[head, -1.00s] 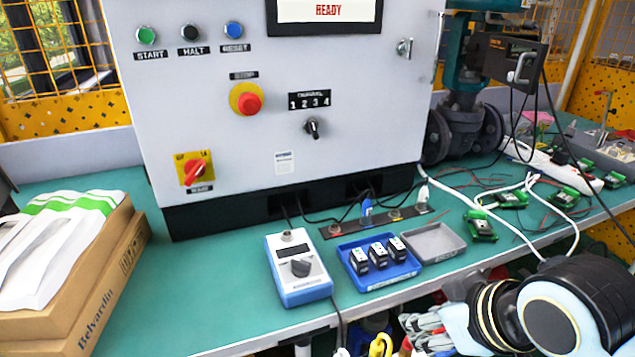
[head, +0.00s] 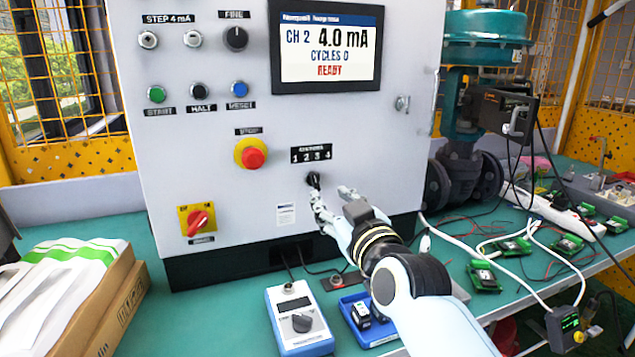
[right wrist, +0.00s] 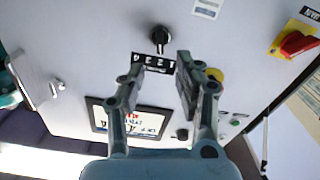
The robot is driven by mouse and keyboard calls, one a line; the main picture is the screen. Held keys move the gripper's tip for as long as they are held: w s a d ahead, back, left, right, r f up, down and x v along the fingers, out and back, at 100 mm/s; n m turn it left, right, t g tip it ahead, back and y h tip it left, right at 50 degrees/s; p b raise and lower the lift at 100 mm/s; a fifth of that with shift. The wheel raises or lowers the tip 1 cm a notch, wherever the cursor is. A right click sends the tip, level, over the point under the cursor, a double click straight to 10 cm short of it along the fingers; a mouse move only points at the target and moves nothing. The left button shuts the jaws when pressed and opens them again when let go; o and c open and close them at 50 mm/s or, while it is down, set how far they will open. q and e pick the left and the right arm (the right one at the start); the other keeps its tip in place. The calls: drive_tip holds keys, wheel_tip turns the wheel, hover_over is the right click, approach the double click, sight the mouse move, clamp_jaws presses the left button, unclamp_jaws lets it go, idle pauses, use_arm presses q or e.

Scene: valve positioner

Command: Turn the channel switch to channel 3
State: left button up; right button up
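The channel switch is a small black knob (head: 314,179) on the grey cabinet front, below a black label (head: 311,154) marked 1 2 3 4. The screen (head: 327,46) above reads CH 2, 4.0 mA, CYCLES 0, READY. My right gripper (head: 335,192) is open in front of the panel, close to the knob, its left finger partly overlapping it. In the right wrist view the gripper (right wrist: 161,62) has its fingers apart, and the knob (right wrist: 160,38) shows beyond the fingertips. I see nothing between the fingers. My left gripper is not in view.
A red stop button (head: 252,157) sits left of the switch, and a red-and-yellow rotary switch (head: 197,221) is lower left. A blue-white handheld meter (head: 300,318) and a blue tray (head: 372,338) lie on the green bench below. A valve assembly (head: 462,160) stands right of the cabinet.

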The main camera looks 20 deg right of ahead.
sight(316, 182)
drive_tip(key=w+p, duration=0.1)
drive_tip(key=w, duration=0.7)
drive_tip(key=shift+w+a, duration=0.15)
drive_tip(key=shift+w, duration=0.1)
drive_tip(key=shift+c, duration=0.3)
clamp_jaws()
